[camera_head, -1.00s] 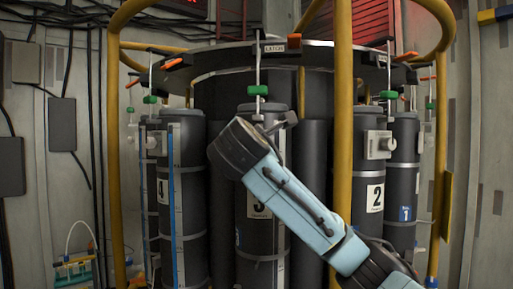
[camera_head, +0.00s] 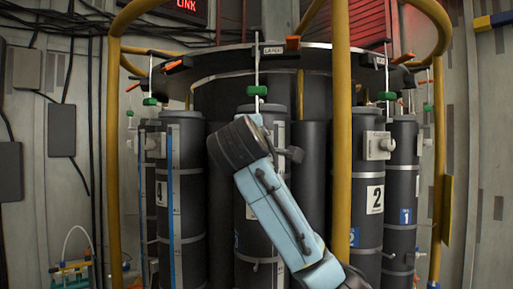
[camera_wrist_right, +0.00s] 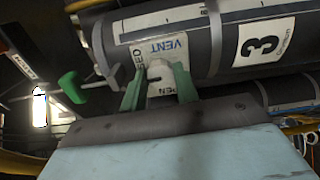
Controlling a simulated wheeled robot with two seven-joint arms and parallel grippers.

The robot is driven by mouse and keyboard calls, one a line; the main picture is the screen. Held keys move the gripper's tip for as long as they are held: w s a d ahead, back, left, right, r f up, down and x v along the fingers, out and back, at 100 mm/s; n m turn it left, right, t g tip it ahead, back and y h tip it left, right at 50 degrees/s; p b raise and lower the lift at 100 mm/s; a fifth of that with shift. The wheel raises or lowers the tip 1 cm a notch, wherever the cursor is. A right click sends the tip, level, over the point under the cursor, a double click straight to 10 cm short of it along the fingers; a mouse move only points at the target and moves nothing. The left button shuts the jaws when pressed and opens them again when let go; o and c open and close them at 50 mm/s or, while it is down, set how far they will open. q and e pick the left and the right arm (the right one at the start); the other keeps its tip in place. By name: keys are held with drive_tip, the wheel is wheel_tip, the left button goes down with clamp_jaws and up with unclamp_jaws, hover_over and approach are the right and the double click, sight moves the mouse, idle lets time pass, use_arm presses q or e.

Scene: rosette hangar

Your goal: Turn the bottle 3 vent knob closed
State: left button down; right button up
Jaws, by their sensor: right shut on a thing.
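Bottle 3 (camera_head: 250,225) is a dark cylinder in the middle of the rack, largely covered by my right arm in the head view. Its "3" label (camera_wrist_right: 264,43) shows in the right wrist view. The bottle appears sideways there. The white vent plate (camera_wrist_right: 190,42) reads "VENT", with partly covered "CLOSED" and "OPEN" markings. My right gripper (camera_wrist_right: 160,84) has its green fingers on both sides of the pale vent knob (camera_wrist_right: 160,75) and is shut on it. The knob's exact setting is hard to read. My left gripper is out of view.
Bottle 2 (camera_head: 370,225) stands to the right and bottle 4 (camera_head: 182,215) to the left. A yellow post (camera_head: 343,120) rises close to my right arm. A green handle (camera_wrist_right: 72,87) lies beside the gripper. The round top plate (camera_head: 225,58) carries orange handles.

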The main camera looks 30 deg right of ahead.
drive_tip(key=shift+m, duration=0.4)
drive_tip(key=o, duration=1)
drive_tip(key=shift+b+v, duration=1.5)
drive_tip(key=shift+v, duration=5.2)
drive_tip(key=shift+w, duration=0.1)
